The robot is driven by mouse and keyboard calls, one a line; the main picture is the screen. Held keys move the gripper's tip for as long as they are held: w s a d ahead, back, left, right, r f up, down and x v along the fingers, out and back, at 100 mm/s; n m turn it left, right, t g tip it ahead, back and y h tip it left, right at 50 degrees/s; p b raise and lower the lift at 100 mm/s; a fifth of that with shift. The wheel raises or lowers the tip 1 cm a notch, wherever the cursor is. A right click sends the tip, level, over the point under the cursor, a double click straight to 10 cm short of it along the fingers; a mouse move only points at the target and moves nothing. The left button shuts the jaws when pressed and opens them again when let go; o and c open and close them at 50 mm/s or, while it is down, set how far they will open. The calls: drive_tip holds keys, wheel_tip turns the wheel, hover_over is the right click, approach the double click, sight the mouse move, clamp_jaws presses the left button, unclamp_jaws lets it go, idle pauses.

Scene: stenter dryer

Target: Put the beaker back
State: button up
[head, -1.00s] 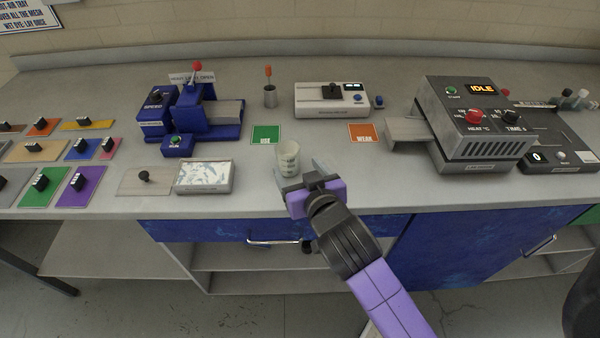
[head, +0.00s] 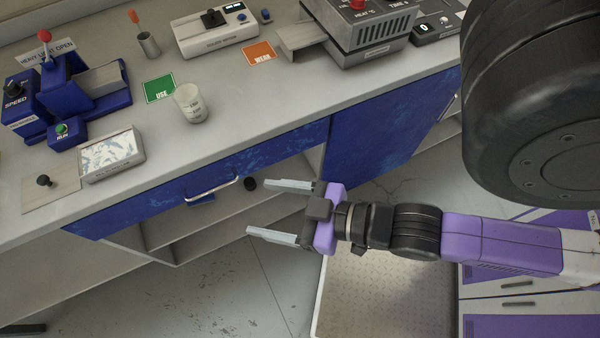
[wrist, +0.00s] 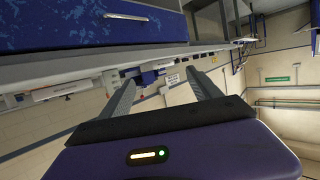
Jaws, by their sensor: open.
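The beaker (head: 189,104) is a pale, translucent cup with markings. It stands upright on the grey counter near its front edge, beside the green USE card (head: 159,88). My gripper (head: 266,209) is open and empty, in front of the blue cabinet, below the counter top and apart from the beaker. In the wrist view my gripper's two fingers (wrist: 162,98) are spread with nothing between them. I cannot make out the beaker in the wrist view.
The orange WEAK card (head: 258,54) lies right of the beaker, near the grey heater box (head: 370,38). A framed tray (head: 111,155) and a blue machine (head: 70,95) stand left. A drawer handle (head: 212,190) juts from the cabinet near my gripper.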

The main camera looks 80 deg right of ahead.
drive_tip(key=s+r+y, duration=0.1)
drive_tip(key=s+r, duration=0.1)
drive_tip(key=s, duration=0.3)
drive_tip(key=shift+s+a+r+n, duration=0.25)
drive_tip(key=shift+a+r+n, duration=0.1)
drive_tip(key=shift+a+n, duration=0.05)
